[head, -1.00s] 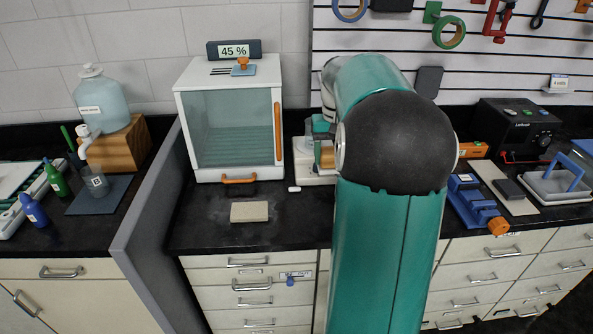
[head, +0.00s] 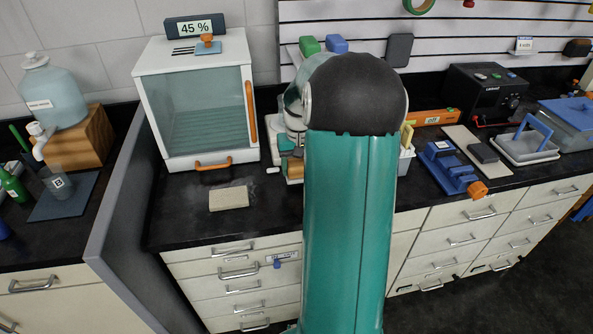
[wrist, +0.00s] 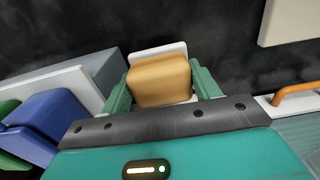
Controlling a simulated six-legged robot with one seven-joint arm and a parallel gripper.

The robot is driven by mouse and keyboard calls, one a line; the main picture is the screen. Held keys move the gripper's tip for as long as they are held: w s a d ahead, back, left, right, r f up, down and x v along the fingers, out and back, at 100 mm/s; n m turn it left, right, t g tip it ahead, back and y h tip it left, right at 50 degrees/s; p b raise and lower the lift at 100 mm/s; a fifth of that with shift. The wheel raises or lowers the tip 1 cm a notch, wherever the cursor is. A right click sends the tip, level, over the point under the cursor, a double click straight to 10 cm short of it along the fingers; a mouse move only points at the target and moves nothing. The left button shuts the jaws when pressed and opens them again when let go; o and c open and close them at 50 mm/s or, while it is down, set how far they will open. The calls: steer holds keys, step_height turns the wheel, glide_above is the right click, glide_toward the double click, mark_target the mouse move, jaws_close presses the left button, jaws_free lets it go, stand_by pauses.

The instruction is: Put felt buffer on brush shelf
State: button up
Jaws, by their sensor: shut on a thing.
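The felt buffer, a tan block with a white edge (wrist: 160,82), sits between the two green fingers of my gripper (wrist: 160,88) in the wrist view. My gripper is shut on it, above the black counter. In the head view a bit of the tan block (head: 295,169) shows low beside my arm, which hides most of the gripper. What looks like the brush shelf is a pale ledge (wrist: 58,98) left of the gripper in the wrist view, with a blue block (wrist: 52,115) and a green block on it. The same blocks show behind my arm in the head view (head: 337,44).
A white glass-fronted cabinet (head: 145,90) with an orange handle stands left of my arm. A beige slab (head: 229,198) lies on the counter before it. A grey divider (head: 115,205) is farther left. A blue tool (head: 450,168) and a black box (head: 485,95) are at right.

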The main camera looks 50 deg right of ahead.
mark_target(298, 173)
steer(key=shift+f, duration=1.35)
steer(key=shift+w+f, duration=0.15)
steer(key=o, duration=0.7)
